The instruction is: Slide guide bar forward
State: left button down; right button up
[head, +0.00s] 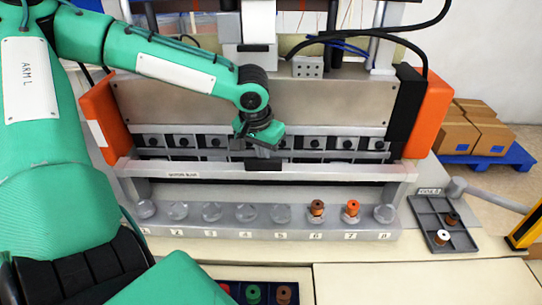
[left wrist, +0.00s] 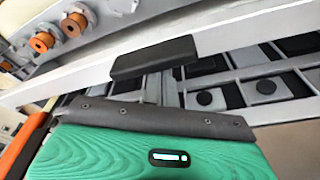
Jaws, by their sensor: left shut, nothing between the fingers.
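The guide bar (head: 330,176) is a long light grey bar with a small label, running across the front of the machine above the row of numbered cups. A black block (head: 263,164) sits at its middle; the left wrist view also shows this block (left wrist: 152,58) on the pale bar (left wrist: 235,37). My left gripper (head: 262,153) is shut and empty, pointing down just behind the block, on the machine side. Its fingertips are partly hidden, and I cannot tell whether they touch the block or bar. My right gripper is out of view.
The cup row (head: 290,233) stands in front of the bar; cups 6 and 7 hold brown and orange spools (head: 351,208). A dark tray (head: 443,225) with spools lies at right. Orange end housings (head: 428,115) flank the machine.

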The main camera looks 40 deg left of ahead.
pick_arm(q)
jog(key=shift+s+d, duration=1.65)
jog(key=shift+s, duration=0.55)
notch_tip(320, 180, up, 8)
jog(key=w+p, duration=0.1)
jog(key=p, duration=0.7)
jog(key=shift+w+a+r+p, duration=0.25)
jog(key=shift+a+p, duration=0.15)
jog(key=shift+a, duration=0.05)
jog(key=shift+w, duration=0.1)
